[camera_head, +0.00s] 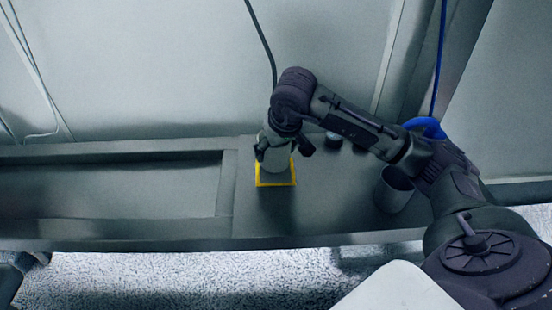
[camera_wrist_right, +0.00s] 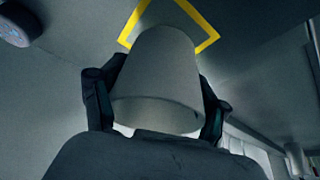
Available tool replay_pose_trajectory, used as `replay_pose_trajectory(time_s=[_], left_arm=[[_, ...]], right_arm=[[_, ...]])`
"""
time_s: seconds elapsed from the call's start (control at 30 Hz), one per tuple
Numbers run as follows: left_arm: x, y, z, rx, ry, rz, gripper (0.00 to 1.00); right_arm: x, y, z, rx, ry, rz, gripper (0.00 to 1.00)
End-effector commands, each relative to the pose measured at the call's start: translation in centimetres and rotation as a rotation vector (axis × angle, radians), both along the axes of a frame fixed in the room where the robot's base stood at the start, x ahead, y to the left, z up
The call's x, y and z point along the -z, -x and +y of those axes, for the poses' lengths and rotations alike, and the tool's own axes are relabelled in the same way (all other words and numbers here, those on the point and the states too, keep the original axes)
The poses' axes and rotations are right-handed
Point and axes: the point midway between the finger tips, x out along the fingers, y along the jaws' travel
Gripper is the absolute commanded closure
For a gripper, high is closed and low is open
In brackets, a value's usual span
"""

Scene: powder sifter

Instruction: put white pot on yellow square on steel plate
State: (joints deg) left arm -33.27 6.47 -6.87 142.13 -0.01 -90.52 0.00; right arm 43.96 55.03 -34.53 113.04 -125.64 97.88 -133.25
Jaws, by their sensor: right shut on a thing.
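The white pot (camera_head: 274,160) is in my right gripper (camera_head: 283,150), over the yellow square (camera_head: 276,184) on the steel plate (camera_head: 325,205). In the right wrist view the pot (camera_wrist_right: 160,75) sits between the two fingers of the gripper (camera_wrist_right: 155,105), which are shut on its sides. Yellow lines (camera_wrist_right: 209,28) show around the pot's far end there. I cannot tell whether the pot touches the plate. My left gripper is not seen.
A grey cylindrical container (camera_head: 394,190) stands on the plate to the right. A small dark round object (camera_head: 334,140) lies behind my right arm. A recessed trough (camera_head: 110,190) is at the left. A wall with hanging cables stands behind.

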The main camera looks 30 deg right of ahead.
Motion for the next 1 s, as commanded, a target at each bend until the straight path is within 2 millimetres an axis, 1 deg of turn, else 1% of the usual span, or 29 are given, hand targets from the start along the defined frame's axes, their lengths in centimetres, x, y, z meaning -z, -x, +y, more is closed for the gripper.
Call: replay_pose_trajectory(time_s=[0.03, 0.1, 0.17, 0.57, 0.6, 0.73, 1.0], left_arm=[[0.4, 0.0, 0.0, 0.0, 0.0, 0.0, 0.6], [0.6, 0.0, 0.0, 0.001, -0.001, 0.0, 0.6], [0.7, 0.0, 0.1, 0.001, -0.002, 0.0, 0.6], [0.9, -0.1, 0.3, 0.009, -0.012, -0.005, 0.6], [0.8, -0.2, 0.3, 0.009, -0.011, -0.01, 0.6], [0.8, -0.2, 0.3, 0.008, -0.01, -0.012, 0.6], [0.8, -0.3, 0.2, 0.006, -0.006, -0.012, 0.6]], right_arm=[[1.2, 0.1, 0.0, -0.001, 0.0, 0.004, 0.79], [2.2, 0.1, 0.0, -0.001, -0.001, 0.004, 0.79], [2.6, 0.1, 0.0, -0.001, 0.0, 0.002, 0.79], [3.0, 0.1, 0.0, -0.001, 0.0, 0.0, 0.79], [3.0, 0.1, 0.0, -0.001, 0.0, 0.0, 0.23], [3.0, 0.1, 0.0, -0.001, 0.0, 0.001, 0.01], [3.0, 0.1, 0.0, 0.0, 0.0, 0.001, 0.0]])
